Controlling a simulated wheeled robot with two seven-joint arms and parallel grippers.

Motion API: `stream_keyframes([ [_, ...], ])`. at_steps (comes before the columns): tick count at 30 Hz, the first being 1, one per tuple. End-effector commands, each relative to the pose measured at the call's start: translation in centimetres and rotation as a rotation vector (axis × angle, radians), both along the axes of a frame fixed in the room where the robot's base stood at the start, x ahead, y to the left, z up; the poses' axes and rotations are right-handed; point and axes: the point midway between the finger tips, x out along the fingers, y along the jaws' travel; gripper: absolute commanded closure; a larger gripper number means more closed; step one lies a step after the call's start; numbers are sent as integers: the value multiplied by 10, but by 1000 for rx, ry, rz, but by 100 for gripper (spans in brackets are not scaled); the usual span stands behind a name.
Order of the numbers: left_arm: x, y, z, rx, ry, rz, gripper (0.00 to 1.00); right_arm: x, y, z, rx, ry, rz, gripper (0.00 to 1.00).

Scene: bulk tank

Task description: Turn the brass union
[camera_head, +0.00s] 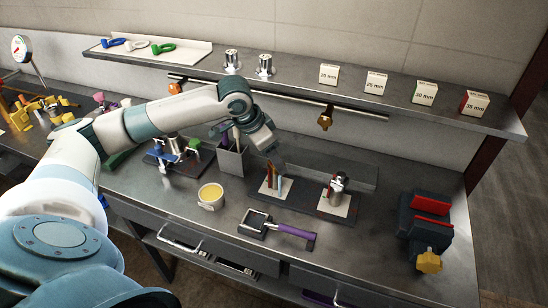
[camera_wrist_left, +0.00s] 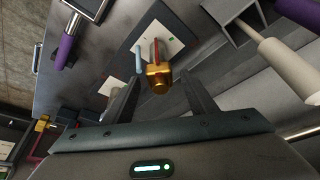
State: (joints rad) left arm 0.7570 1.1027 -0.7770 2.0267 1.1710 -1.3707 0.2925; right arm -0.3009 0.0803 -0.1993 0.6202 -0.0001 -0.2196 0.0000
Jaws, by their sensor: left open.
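The brass union (camera_wrist_left: 158,78) shows in the left wrist view, a gold-coloured fitting above a small white plate (camera_wrist_left: 170,43). A red pipe (camera_wrist_left: 156,50) and a light blue pipe (camera_wrist_left: 138,58) stand near it. My left gripper (camera_wrist_left: 163,92) is open, with one finger on each side of the union; I cannot tell whether they touch it. In the head view my left gripper (camera_head: 270,152) is just above the plate's pipes (camera_head: 275,183), and the union is hard to make out there. My right gripper is not in view.
A second plate with a metal fitting (camera_head: 338,190) stands to the right. A yellow-filled cup (camera_head: 211,196), a purple-handled tool (camera_head: 288,231), a grey holder (camera_head: 232,160) and a red-jawed vise (camera_head: 426,225) are on the bench. A shelf (camera_head: 300,82) with a rail runs behind.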

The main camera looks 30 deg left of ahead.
Motion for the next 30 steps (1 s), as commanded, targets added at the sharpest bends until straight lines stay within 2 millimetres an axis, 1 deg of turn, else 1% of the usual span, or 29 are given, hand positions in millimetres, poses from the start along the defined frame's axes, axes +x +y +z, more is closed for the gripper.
stream_keyframes([
  [5,3,-2,-9,0,1,0,48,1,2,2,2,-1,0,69],
  [14,3,-2,-9,0,0,-1,48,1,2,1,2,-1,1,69],
  [15,3,-2,-9,0,0,-1,58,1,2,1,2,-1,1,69],
  [17,3,-2,-9,0,0,-1,72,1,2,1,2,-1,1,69],
  [18,3,-2,-9,0,0,-1,82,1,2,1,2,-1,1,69],
  [19,3,-2,-9,0,0,-1,89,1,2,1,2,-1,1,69],
  [26,3,-2,-8,0,0,5,90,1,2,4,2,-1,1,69],
  [30,3,-2,-6,1,-1,29,90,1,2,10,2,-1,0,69],
])
